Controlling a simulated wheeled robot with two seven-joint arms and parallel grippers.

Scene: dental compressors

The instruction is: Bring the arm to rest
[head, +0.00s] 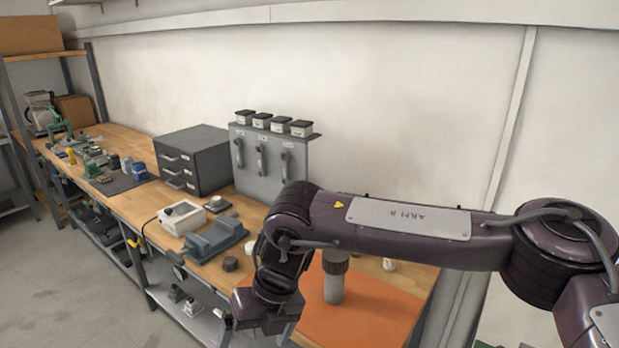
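My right arm (400,222) comes in from the right and reaches across the workbench. Its wrist bends down in front of an orange mat (375,305). My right gripper (265,328) is at the bottom of the picture, near the bench's front edge. Its fingers are cut off or too dark to tell whether they are open or shut. I see nothing clearly held in it. My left arm and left gripper are not in view.
A grey cylinder (334,282) stands on the mat behind my wrist. A grey device (215,238), a white box (183,217) and a dark drawer cabinet (193,160) stand left of it. A grey panel (268,163) stands behind. Floor is clear at lower left.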

